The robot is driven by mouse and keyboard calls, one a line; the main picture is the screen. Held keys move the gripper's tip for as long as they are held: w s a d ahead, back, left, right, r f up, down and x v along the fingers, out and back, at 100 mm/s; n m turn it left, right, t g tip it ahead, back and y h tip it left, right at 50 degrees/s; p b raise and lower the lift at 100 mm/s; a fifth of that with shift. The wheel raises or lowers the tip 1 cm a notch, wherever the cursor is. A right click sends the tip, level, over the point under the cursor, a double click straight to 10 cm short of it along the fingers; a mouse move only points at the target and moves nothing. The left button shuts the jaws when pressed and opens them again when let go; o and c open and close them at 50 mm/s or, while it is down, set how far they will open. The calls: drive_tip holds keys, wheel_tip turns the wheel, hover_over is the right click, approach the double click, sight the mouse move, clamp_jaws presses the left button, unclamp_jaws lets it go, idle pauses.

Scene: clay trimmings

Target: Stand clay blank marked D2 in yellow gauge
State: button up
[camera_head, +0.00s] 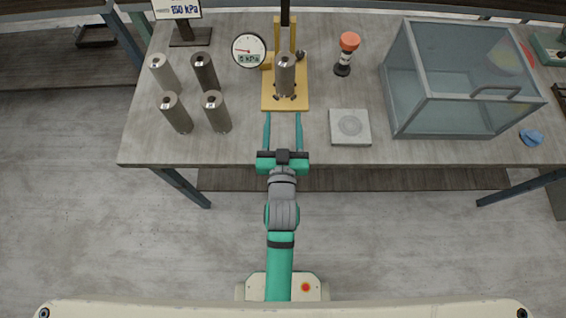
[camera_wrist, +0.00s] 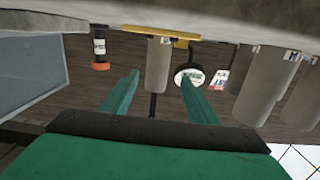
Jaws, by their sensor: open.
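The yellow gauge (camera_head: 269,99) stands on the table, with its round white dial (camera_head: 248,49) to the left reading 0 kPa. A grey clay blank (camera_head: 285,76) stands upright on its base; its marking is too small to read. It also shows in the wrist view (camera_wrist: 158,66), between the fingers. My gripper (camera_head: 283,117) is open and empty at the front of the gauge, apart from the blank. Several other blanks stand upright at the left, among them a front one (camera_head: 216,112), a darker one (camera_head: 204,72) and a back one (camera_head: 164,73). I cannot read which is D2.
A sign (camera_head: 177,9) at the back left reads 150 kPa. An orange-topped tool (camera_head: 346,52) stands right of the gauge. A square pale plate (camera_head: 350,128) lies at the front, beside a large glass-walled box (camera_head: 460,115). The front left table area is clear.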

drive_tip(key=s+f+g, duration=0.1)
drive_tip(key=s+f, duration=0.1)
drive_tip(key=s, duration=1.2)
drive_tip(key=s+f+g, duration=0.1)
drive_tip(key=s+f, duration=0.2)
drive_tip(key=s, duration=1.2)
